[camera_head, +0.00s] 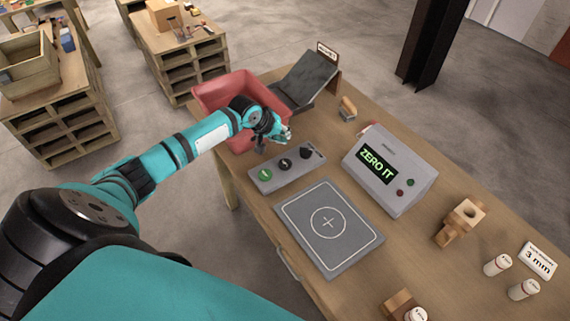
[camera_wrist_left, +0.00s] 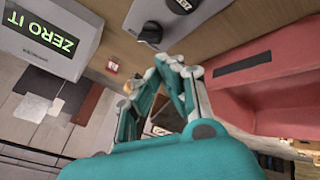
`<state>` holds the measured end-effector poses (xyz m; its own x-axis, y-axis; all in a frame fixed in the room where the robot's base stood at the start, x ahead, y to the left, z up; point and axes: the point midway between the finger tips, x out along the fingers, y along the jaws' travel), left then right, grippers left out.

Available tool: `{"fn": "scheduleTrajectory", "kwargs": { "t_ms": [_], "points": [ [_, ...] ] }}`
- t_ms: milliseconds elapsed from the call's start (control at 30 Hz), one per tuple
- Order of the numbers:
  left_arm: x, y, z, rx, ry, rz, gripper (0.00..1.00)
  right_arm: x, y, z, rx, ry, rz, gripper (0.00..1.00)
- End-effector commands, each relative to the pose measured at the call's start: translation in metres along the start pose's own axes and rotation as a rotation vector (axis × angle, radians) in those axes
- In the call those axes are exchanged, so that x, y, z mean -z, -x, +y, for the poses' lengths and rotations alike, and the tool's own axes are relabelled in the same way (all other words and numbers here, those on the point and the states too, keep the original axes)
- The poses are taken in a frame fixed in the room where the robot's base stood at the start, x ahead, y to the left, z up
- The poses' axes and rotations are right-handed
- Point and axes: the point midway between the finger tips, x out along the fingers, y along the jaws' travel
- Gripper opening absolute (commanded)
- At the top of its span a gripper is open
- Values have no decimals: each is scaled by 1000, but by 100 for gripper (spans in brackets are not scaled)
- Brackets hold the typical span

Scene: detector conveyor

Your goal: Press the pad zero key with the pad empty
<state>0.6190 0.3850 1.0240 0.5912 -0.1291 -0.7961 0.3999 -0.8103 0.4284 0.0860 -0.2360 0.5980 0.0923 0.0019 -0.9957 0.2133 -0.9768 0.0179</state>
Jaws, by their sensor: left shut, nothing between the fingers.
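The grey pad (camera_head: 352,252) with a circle and cross lies on the table, and nothing rests on it. A grey key box (camera_head: 290,176) stands behind it with a green key (camera_head: 265,174), a dark key (camera_head: 284,164) and a black knob (camera_head: 306,152). Part of it shows at the top of the left wrist view, with a black knob (camera_wrist_left: 150,33). I cannot read the key labels. A grey readout (camera_head: 404,182) shows "ZERO IT"; it also shows in the left wrist view (camera_wrist_left: 75,62). My left gripper (camera_head: 284,138) is shut and empty, just behind the key box, apart from the keys.
A red bin (camera_head: 213,99) stands at the table's far left edge, close beside my left forearm. A dark sloped chute (camera_head: 306,77) stands behind. A wooden block (camera_head: 461,220) and small white-topped cylinders (camera_head: 497,264) lie to the right.

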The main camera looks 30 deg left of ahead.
Motion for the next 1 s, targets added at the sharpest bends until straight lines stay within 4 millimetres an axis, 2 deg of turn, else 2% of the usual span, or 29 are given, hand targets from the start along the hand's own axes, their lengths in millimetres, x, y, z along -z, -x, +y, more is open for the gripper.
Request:
{"fn": "scheduleTrajectory", "kwargs": {
  "t_ms": [467,700,1000],
  "points": [
    [-28,-52,-28,0,-2,0,0,-6,-66,-1,0,-1,-1,40],
    [-36,-66,-35,0,0,-1,0,-7,-71,-1,0,-1,-1,40],
    [-36,-66,-35,0,-1,0,0,-7,-70,-1,0,-1,-1,40]
  ]
}}
